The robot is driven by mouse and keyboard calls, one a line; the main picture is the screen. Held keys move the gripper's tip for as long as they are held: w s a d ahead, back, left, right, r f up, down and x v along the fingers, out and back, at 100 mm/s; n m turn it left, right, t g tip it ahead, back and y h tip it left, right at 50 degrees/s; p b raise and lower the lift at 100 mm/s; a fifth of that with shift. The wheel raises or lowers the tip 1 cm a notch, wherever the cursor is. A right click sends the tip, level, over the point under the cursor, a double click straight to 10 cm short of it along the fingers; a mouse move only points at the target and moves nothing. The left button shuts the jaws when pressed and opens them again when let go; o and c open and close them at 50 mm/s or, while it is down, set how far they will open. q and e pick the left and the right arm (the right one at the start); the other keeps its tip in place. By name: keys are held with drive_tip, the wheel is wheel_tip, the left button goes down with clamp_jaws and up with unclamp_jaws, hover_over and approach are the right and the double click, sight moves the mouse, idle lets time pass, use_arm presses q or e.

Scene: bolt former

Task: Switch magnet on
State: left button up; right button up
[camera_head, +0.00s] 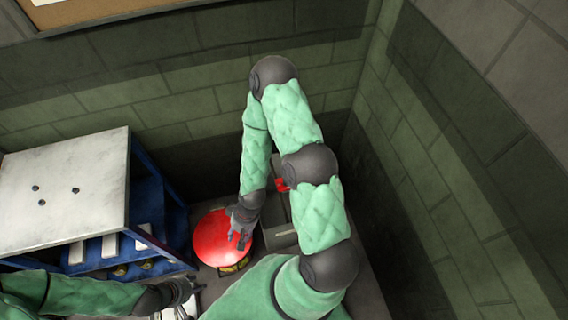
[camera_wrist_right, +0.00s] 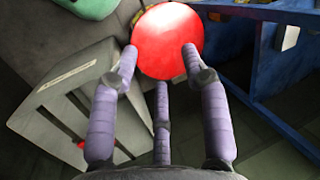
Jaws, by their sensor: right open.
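A large round red disc (camera_head: 215,240) sits low beside a grey box, and it also shows at the top of the right wrist view (camera_wrist_right: 168,40). I cannot tell if it is the magnet or its switch. My right gripper (camera_head: 239,232) is over the disc's right side in the head view. In the right wrist view its fingers (camera_wrist_right: 161,68) are spread and empty, with two fingertips overlapping the disc's edge; contact is unclear. A smaller red part (camera_head: 281,185) shows behind my right arm. My left gripper (camera_head: 185,292) is at the bottom, beside the blue rack; its opening is unclear.
A grey slatted box (camera_head: 283,235) stands right of the disc, partly behind my right arm. A blue rack (camera_head: 148,190) with a white top (camera_head: 75,195) stands on the left. Brick walls (camera_head: 200,85) close the back and right.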

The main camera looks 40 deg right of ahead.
drive_tip(key=w+d+r+m+h+b, duration=0.1)
drive_tip(key=w+d+r, duration=0.15)
drive_tip(key=d, duration=0.45)
drive_tip(key=w+d+r+m+h, duration=0.1)
drive_tip(key=w+d, duration=0.3)
drive_tip(key=d, duration=0.3)
drive_tip(key=s+d+r+m+h+b, duration=0.1)
drive_tip(key=d+r, duration=0.2)
drive_tip(key=d, duration=0.5)
drive_tip(key=s+d+r+m+h, duration=0.1)
drive_tip(key=d+r, duration=0.1)
drive_tip(key=d, duration=0.6)
drive_tip(key=shift+g, duration=0.3)
drive_tip(key=f+b, duration=0.4)
drive_tip(key=f, duration=0.6)
drive_tip(key=shift+a+f, duration=0.1)
drive_tip(key=shift+a, duration=0.1)
clamp_jaws()
